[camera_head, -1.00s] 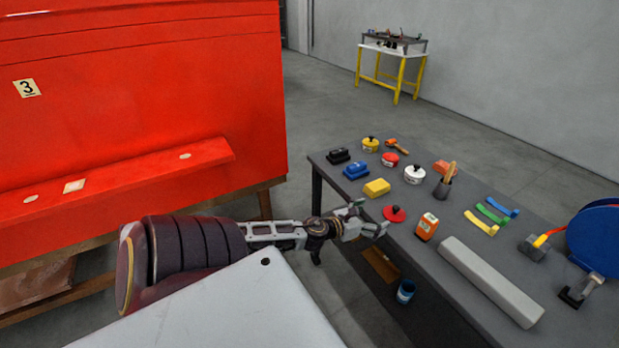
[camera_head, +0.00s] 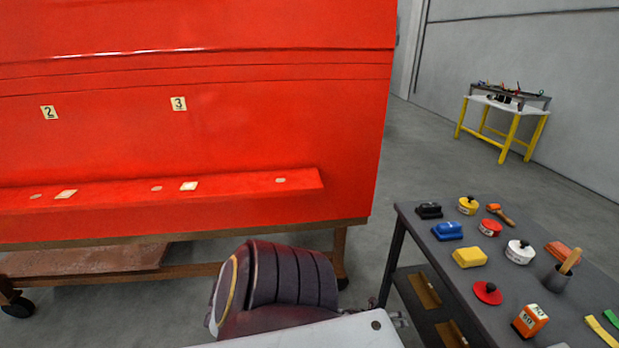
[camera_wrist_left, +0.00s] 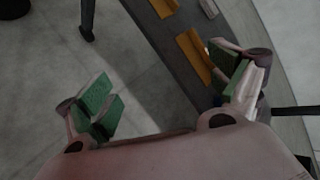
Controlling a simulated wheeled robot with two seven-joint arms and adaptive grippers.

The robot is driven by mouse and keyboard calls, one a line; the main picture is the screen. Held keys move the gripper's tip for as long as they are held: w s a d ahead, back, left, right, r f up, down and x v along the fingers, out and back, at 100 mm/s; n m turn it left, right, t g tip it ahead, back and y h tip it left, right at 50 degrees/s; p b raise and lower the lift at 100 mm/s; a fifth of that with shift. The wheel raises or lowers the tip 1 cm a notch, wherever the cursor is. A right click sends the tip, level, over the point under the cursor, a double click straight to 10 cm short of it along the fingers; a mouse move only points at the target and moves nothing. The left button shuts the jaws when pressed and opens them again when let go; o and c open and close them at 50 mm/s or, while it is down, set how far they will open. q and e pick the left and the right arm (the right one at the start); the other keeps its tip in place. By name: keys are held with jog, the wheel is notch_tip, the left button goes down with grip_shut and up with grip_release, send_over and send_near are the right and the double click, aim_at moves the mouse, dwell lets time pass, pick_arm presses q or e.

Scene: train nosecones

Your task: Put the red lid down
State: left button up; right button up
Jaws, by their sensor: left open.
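The red lid (camera_head: 487,293), a flat disc with a dark knob, lies on the dark grey table near its left edge, apart from any gripper. My left gripper (camera_head: 401,320) shows only as a small piece beyond my white panel, left of the table. In the left wrist view my left gripper (camera_wrist_left: 166,92) is open and empty, its green-padded fingers wide apart over the floor and table side. The lid is not visible in that view. My right gripper is in neither view.
The dark grey table (camera_head: 459,283) holds a yellow block (camera_head: 470,257), blue block (camera_head: 447,231), red tin (camera_head: 490,228), white tin (camera_head: 519,251) and orange box (camera_head: 530,320). A big red train body (camera_head: 200,130) with a ledge fills the left. Grey floor lies between.

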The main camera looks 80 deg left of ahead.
pick_arm(q)
jog(key=s+d+f+n+g, duration=0.2)
jog(key=s+d+f+n, duration=0.25)
jog(key=s+f, duration=0.45)
jog(key=s+d+f+n+g, duration=0.3)
jog(key=s+f+n, duration=0.35)
jog(key=f, duration=0.45)
jog(key=s+d+f+n+g+h, duration=0.1)
jog(key=s+d+f+n, duration=0.3)
jog(key=s+d, duration=0.4)
jog(key=s+d+f+n+g+h, duration=0.1)
jog(key=s+d+f+n+g, duration=0.2)
jog(key=s+d+f, duration=0.3)
jog(key=s+d+n, duration=0.1)
jog(key=s+d, duration=0.2)
jog(key=s, duration=0.2)
jog(key=shift+s+d+f+h, duration=0.25)
jog(key=shift+s+f+h, duration=0.05)
jog(key=shift+s+h, duration=0.1)
